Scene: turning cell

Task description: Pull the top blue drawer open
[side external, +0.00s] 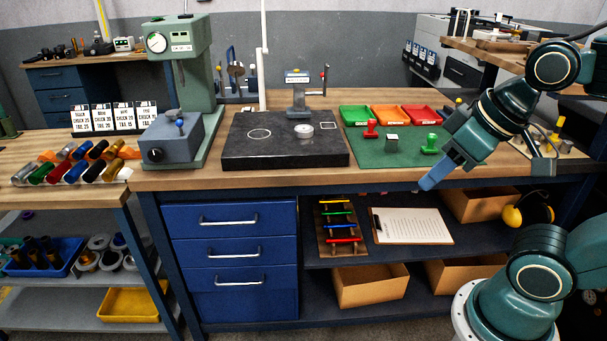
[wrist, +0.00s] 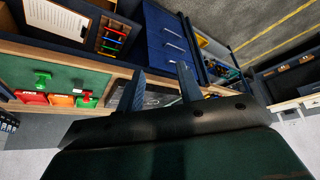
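The top blue drawer (side external: 190,222) is shut, at the top of a stack of blue drawers under the bench at left of centre in the side view. Its silver bar handle (side external: 229,222) runs across its front. The blue drawer unit (wrist: 170,38) also shows in the wrist view, beyond my fingers. My gripper (side external: 430,184) is far to the right of the drawer in the side view, near the bench's front edge and apart from the handle. The wrist view shows its two blue fingers (wrist: 160,70) spread apart with nothing between them.
A black surface plate (side external: 275,150) and a green mat (side external: 400,160) with trays and stamps lie on the bench (side external: 290,178). The shelf right of the drawers holds a clipboard (side external: 411,226), a rack of coloured tools (side external: 341,226) and cardboard boxes (side external: 370,287). The space before the drawers looks clear.

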